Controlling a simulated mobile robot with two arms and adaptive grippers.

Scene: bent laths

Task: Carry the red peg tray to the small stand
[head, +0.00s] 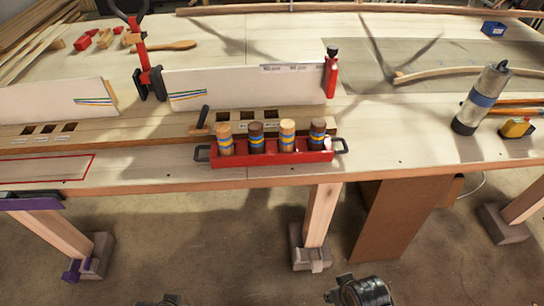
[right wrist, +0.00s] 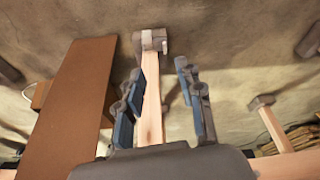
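The red peg tray (head: 270,158) sits on the workbench near its front edge, in the middle of the head view. It has a dark handle at each end and holds several upright round pegs with blue and yellow bands. My right gripper (right wrist: 160,72) is open and empty in the right wrist view, with floor and a bench leg behind its fingers. Dark parts of mine show at the bottom edge of the head view, well apart from the tray; the left fingers cannot be made out. I cannot pick out the small stand with certainty; a purple-edged piece (head: 32,203) shows at the left edge.
A white board (head: 245,86) stands behind the tray with red clamps at its ends. A grey bottle (head: 480,100) and a yellow tape measure (head: 516,127) are on the right. A brown panel (head: 397,220) and bench legs stand below the bench. Floor is open in front.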

